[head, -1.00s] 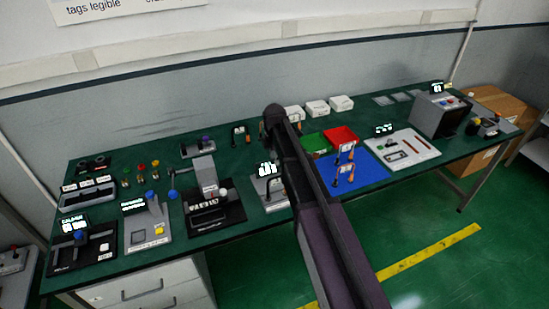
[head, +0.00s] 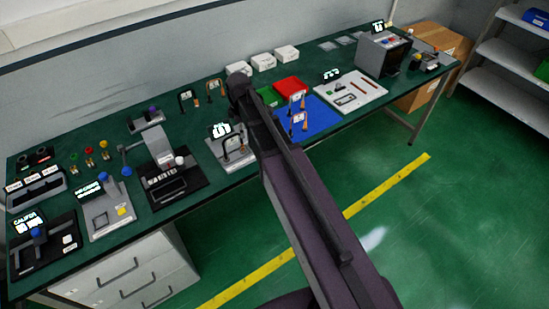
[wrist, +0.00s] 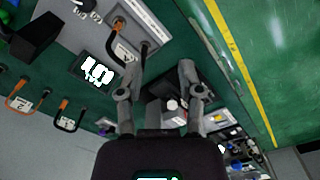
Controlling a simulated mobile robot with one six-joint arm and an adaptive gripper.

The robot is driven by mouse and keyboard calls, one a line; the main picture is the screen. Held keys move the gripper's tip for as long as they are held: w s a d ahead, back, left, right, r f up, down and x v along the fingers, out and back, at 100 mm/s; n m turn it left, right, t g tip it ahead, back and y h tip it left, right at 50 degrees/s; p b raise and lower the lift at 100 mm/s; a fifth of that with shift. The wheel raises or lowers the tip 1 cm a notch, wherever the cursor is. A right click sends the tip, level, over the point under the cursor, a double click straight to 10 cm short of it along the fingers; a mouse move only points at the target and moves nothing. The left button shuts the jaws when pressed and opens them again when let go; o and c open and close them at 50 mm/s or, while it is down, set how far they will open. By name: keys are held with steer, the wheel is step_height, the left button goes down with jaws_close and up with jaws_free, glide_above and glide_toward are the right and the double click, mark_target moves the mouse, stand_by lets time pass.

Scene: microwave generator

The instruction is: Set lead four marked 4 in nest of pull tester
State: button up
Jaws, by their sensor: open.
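In the head view, two leads (head: 187,98) (head: 211,86) stand at the back. Two more (head: 298,98) (head: 298,122) are on the blue mat. Another (head: 234,145) is on a grey fixture with a lit display; the wrist view shows it too (wrist: 122,42). The black-based device (head: 178,182), with a partly legible label seemingly ending in TESTER, may be the pull tester; its nest is unclear. My gripper (wrist: 157,84) is open and empty above the bench; the arm hides it in the head view.
Grey and black fixtures (head: 105,210) fill the bench's left end. Red (head: 288,90) and green trays, a white board (head: 350,93) and a grey microwave-like box (head: 384,53) stand right. White boxes (head: 263,62) are at the back. Drawers (head: 130,275) are below.

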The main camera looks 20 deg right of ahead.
steer(key=s+d+m, duration=0.3)
steer(key=s+m, duration=0.4)
steer(key=s, duration=0.1)
steer(key=s+d+m, duration=0.4)
steer(key=s+m, duration=0.3)
steer(key=s, duration=0.1)
